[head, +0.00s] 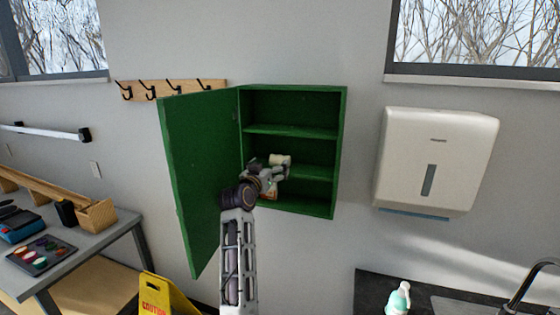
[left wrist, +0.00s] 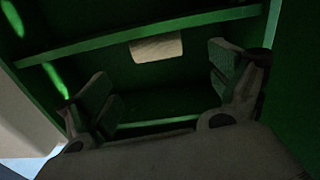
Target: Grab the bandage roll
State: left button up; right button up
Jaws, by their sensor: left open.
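The bandage roll (head: 280,160) is a small pale cylinder inside the open green wall cabinet (head: 342,150), near the middle shelf. My left gripper (head: 272,174) reaches into the cabinet and is right at the roll, partly covering it in the head view. In the left wrist view the roll (left wrist: 157,47) lies ahead of my open left gripper (left wrist: 160,82), between the lines of its two fingers and a little beyond the tips. Nothing shows between the fingers. The picture there is dark, so contact cannot be told. My right gripper is not in view.
The cabinet door (head: 198,170) stands open on the left, close to my left arm. Green shelves (head: 290,131) bound the space around the gripper. A towel dispenser (head: 436,160) hangs at right. A soap bottle (head: 398,298) and a yellow caution sign (head: 160,296) are below.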

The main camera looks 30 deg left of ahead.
aim_at(278, 158)
pick_arm(q)
jog(key=shift+x, duration=1)
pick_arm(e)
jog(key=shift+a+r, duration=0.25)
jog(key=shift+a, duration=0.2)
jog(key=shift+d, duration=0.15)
pick_arm(q)
jog(key=shift+w+a+r+p, duration=0.1)
jog(key=shift+w+p, duration=0.3)
jog(key=shift+p, duration=0.05)
jog(key=shift+p+x, duration=0.55)
jog(key=shift+x, duration=0.55)
jog(key=shift+p+x, duration=0.3)
jog(key=shift+x, duration=0.75)
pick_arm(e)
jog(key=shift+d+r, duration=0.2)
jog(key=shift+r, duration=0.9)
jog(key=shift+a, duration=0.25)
pick_arm(q)
jog(key=c, duration=0.9)
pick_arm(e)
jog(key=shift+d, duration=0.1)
